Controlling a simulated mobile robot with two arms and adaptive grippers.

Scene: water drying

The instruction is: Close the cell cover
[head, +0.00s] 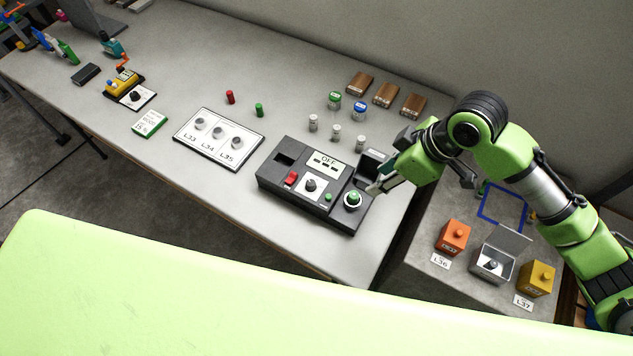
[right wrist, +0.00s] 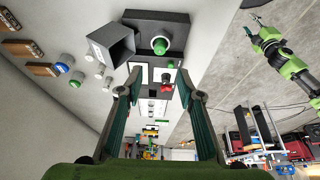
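A dark control box (head: 270,178) with an OFF display stands near the table's right end. At its right part is a green-topped round piece in a white ring (head: 352,199), also seen in the right wrist view (right wrist: 160,45). The cell cover (head: 372,164) seems to be the dark hollow piece standing raised behind it; it shows top left in the right wrist view (right wrist: 110,42). My right gripper (head: 374,187) is beside the cover and green-topped piece, its fingers apart and empty in the right wrist view (right wrist: 155,88). My left gripper (right wrist: 254,13) shows small, fingers apart, nothing visible between them.
Several small cylinders (head: 336,131), green and blue-lidded jars (head: 360,110) and brown blocks (head: 385,95) stand behind the box. A labelled white board (head: 218,138) lies left. A lower grey stand at right holds an orange box (head: 453,236), an open grey box (head: 497,258) and a yellow box (head: 537,279).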

